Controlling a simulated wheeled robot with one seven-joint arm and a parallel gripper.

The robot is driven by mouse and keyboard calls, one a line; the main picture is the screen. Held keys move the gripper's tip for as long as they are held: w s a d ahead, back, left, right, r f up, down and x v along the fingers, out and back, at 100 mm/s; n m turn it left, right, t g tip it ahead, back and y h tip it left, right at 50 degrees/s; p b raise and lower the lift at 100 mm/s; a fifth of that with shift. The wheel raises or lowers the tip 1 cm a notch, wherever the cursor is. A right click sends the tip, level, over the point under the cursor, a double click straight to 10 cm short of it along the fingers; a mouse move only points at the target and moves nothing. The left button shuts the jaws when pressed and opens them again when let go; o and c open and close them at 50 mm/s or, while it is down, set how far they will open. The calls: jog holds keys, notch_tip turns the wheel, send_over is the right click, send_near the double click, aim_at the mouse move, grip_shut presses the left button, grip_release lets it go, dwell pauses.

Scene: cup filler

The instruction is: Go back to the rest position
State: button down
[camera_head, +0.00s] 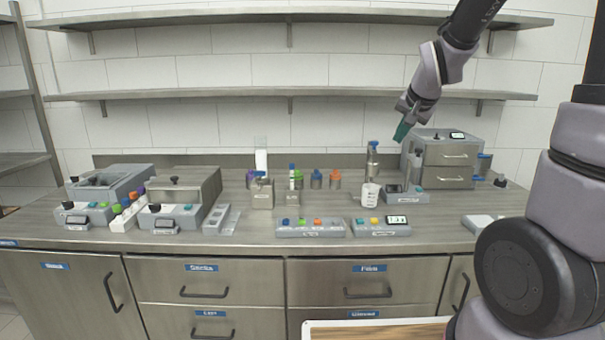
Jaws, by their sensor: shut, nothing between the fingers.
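My gripper (402,132) shows at the upper right, at the end of my arm. Its green-tipped fingers point down and to the left, and it is shut and empty. It is in the air in front of the back wall, above the counter, to the left of the grey two-drawer box (441,159) and above a white cup (370,195). The cup stands on the counter at a grey dispenser (372,160) with a blue top. My gripper looks apart from all of these.
The counter (260,238) bears a button panel (310,228), a second panel with a display (381,227), small coloured containers (316,179) and grey machines (185,190) at left. Two wall shelves (290,95) are empty; my arm passes in front of their right ends.

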jog(key=s+r+n, duration=0.1)
jog(key=s+r, duration=0.2)
jog(key=s, duration=0.4)
jog(key=s+r+n+y, duration=0.1)
jog(key=s+r, duration=0.2)
jog(key=s, duration=0.4)
jog(key=s+r+n, duration=0.1)
jog(key=s+r, duration=0.2)
jog(key=s, duration=0.5)
jog(key=shift+a+g, duration=0.4)
jog(key=shift+a, duration=0.05)
